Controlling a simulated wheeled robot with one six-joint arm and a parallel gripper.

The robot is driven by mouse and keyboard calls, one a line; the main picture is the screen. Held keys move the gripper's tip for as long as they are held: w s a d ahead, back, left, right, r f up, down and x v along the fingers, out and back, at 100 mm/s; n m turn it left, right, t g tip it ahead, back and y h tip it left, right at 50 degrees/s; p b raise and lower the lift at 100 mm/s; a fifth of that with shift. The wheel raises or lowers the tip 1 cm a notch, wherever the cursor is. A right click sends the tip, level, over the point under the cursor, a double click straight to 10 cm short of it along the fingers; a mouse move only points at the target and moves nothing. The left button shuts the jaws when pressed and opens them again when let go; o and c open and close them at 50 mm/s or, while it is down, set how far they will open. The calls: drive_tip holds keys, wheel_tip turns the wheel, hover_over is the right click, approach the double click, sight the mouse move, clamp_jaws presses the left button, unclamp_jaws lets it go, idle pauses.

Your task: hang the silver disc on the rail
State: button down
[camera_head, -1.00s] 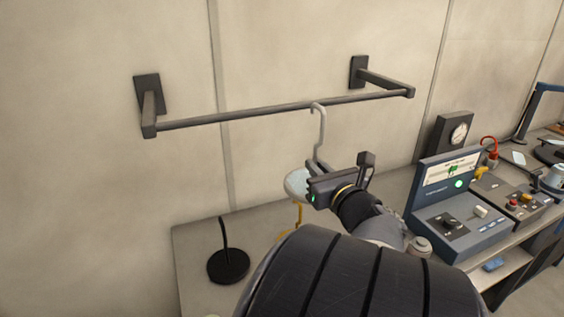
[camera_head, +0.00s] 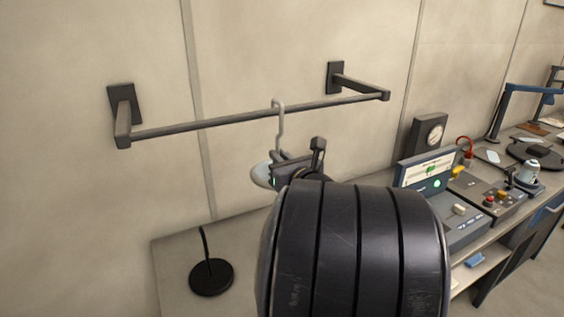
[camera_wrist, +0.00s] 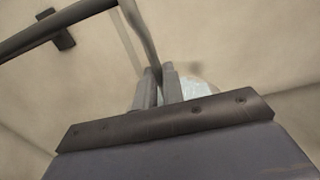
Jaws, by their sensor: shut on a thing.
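The silver disc (camera_head: 260,174) hangs from a grey stem with a hooked top (camera_head: 279,104). In the head view the hook's curved top overlaps the dark rail (camera_head: 200,125), with the bend just above the bar; I cannot tell whether it rests on it. My gripper (camera_head: 284,160) is below the rail, largely hidden by my own arm. In the wrist view my gripper (camera_wrist: 158,75) is shut on the stem (camera_wrist: 147,35). The rail (camera_wrist: 50,32) passes at upper left there, and the disc (camera_wrist: 198,90) shows partly behind the fingers. The hook's top is out of the wrist view.
Two wall brackets (camera_head: 124,113) hold the rail. Below is a bench (camera_head: 172,270) with a black round-based stand (camera_head: 211,276). At right are a blue instrument console (camera_head: 425,172), a dial gauge (camera_head: 430,135) and a blue lamp (camera_head: 520,95). The wall around the rail is bare.

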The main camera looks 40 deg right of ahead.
sight(270, 162)
drive_tip(key=shift+x, duration=2.75)
drive_tip(key=shift+w+f, duration=0.2)
drive_tip(key=shift+f, duration=0.15)
drive_tip(key=shift+f+b, duration=0.8)
drive_tip(key=shift+b, duration=0.3)
drive_tip(key=shift+s, duration=0.1)
drive_tip(key=c, duration=1.4)
unclamp_jaws()
drive_tip(key=shift+c, duration=0.2)
